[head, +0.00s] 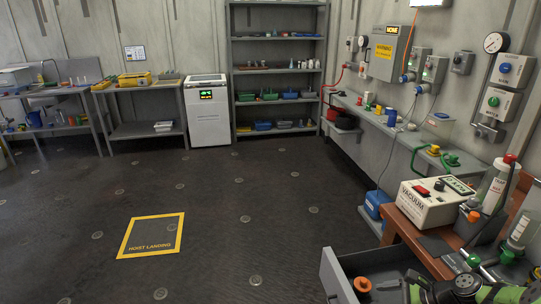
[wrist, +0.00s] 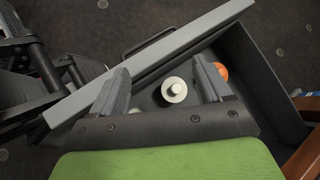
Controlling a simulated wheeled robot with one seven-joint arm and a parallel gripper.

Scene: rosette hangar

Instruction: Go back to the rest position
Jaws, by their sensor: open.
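My gripper (wrist: 161,68) shows in the wrist view with its two grey fingers apart. It points down over an open grey drawer (wrist: 262,75). A round cream-white piece (wrist: 174,90) with a raised centre lies in the drawer and shows between the fingers. I see no finger touching it. An orange round piece (wrist: 221,71) is partly hidden behind the right finger. In the head view the drawer (head: 335,278) is at the bottom right, with the orange piece (head: 362,285) inside. My green and black arm reaches over it there, and my fingertips cannot be made out.
A wooden bench (head: 415,254) with a vacuum box (head: 432,203) and several bottles stands beside the drawer. A wall shelf (head: 385,127) runs behind it. The dark floor on the left is open, with a yellow hoist landing square (head: 152,249).

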